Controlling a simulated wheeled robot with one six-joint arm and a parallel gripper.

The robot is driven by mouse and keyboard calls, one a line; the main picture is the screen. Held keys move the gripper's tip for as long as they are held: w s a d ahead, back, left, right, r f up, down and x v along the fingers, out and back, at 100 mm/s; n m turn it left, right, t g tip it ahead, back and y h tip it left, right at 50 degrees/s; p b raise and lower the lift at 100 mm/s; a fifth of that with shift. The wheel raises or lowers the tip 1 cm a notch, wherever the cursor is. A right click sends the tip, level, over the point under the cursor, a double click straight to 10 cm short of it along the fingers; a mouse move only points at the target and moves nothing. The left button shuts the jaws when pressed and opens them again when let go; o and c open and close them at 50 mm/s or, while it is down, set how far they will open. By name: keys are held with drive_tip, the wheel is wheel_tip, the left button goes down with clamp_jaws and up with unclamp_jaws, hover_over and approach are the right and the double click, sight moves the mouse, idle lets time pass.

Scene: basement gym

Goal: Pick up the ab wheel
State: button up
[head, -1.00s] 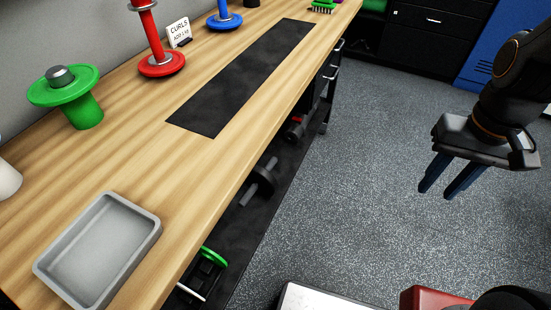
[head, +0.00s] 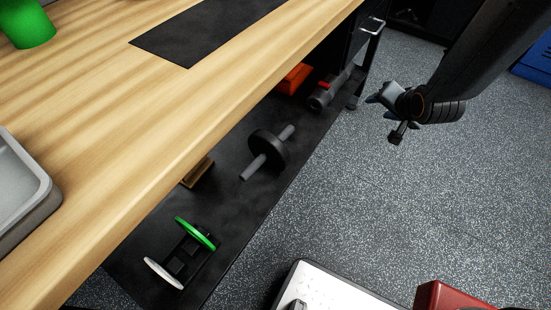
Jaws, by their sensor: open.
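The ab wheel (head: 268,148), a black wheel with a grey handle sticking out on each side, lies on the black floor mat (head: 232,213) under the workbench. In the head view it is near the middle, clear of the bench edge and fully visible. My gripper (head: 382,101) is up and to the right of it in the picture, over the open grey floor. It is open and empty, apart from the ab wheel. It is seen at a steep angle, so the gap between its fingers is hard to make out.
The wooden workbench (head: 190,110) overhangs the mat on the left. A green-and-white framed item (head: 186,252) lies nearer on the mat. A metal bench leg (head: 366,62) stands behind.

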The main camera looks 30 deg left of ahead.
sight(285, 139)
drive_tip(key=w+a+f+y+b, duration=0.2)
drive_tip(key=a+f+y+b, duration=0.15)
drive_tip(key=a+f, duration=0.5)
drive_tip(key=s+a+f+m+y+b, duration=0.1)
drive_tip(key=s+a+f+y+b, duration=0.1)
drive_tip(key=s+a+f+b, duration=0.1)
drive_tip(key=s+a+f+m+y+b, duration=0.1)
drive_tip(key=s+a+f+y+b, duration=0.2)
drive_tip(key=a+f, duration=0.2)
drive_tip(key=s+a+f+y+b, duration=0.3)
drive_tip(key=a+f, duration=0.2)
drive_tip(key=a, duration=0.2)
drive_tip(key=shift+s+f+m, duration=0.1)
drive_tip(key=shift+s+m, duration=0.1)
drive_tip(key=shift+m, duration=0.2)
drive_tip(key=shift+s+a+f+y, duration=0.1)
drive_tip(key=shift+s+a+y, duration=0.15)
drive_tip(key=shift+s+a, duration=0.2)
drive_tip(key=b+x, duration=0.3)
drive_tip(key=x, duration=0.4)
drive_tip(key=shift+w+a+f, duration=0.1)
drive_tip(key=shift+a+f, duration=0.05)
drive_tip(key=shift+f, duration=0.05)
drive_tip(key=shift+r, duration=0.1)
clamp_jaws()
